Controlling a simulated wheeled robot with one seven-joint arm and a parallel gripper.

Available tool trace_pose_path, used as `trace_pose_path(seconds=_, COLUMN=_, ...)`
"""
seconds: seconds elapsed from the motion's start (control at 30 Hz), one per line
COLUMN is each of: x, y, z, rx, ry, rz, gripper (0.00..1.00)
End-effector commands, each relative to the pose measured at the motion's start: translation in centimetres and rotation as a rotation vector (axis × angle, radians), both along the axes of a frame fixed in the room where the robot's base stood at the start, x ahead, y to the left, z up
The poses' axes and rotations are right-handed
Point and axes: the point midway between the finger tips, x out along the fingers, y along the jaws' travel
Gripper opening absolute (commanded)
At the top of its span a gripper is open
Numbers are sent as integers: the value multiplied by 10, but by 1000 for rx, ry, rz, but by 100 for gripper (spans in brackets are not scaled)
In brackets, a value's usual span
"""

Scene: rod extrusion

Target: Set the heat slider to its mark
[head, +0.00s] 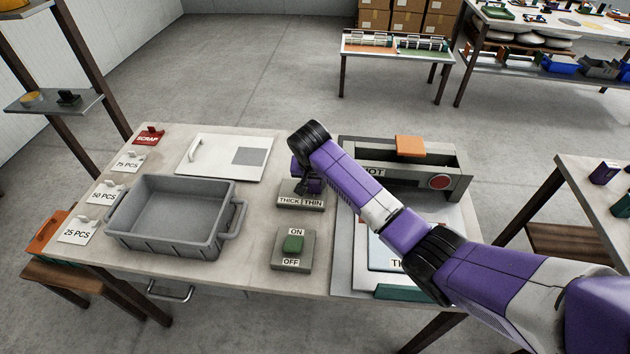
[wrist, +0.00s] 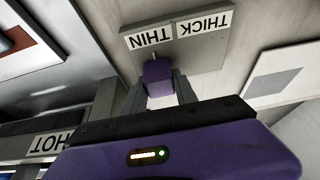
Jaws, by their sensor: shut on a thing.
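A grey machine box (head: 430,178) with a HOT label stands at the back right of the table. An orange block (head: 410,146) sits on its top edge; I cannot tell whether it is the heat slider. The HOT label also shows upside down in the wrist view (wrist: 47,143). My gripper (head: 309,184) is at the THICK/THIN switch plate (head: 301,202), left of the box. In the wrist view, its fingers are shut on a purple knob (wrist: 158,76) on that plate, nearer the THIN label. My arm hides part of the box, and no slider mark is visible.
An ON/OFF box with a green button (head: 293,243) stands in front of the switch plate. A grey bin (head: 177,212) and several count cards stand at left. A white board with a handle (head: 224,156) lies behind. A press plate (head: 388,250) lies partly under my arm.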

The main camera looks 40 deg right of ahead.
Motion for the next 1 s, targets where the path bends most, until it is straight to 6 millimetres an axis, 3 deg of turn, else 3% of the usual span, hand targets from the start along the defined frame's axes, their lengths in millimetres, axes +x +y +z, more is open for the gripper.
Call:
trace_pose_path(seconds=0.5, x=51, y=38, z=0, rx=-2, ry=-2, rz=2, gripper=0)
trace_pose_path(seconds=0.93, x=58, y=43, z=2, rx=-1, ry=-7, rz=2, gripper=0)
trace_pose_path(seconds=0.97, x=58, y=44, z=2, rx=-1, ry=-7, rz=2, gripper=38)
trace_pose_path(seconds=1.0, x=58, y=44, z=2, rx=-1, ry=-7, rz=2, gripper=46)
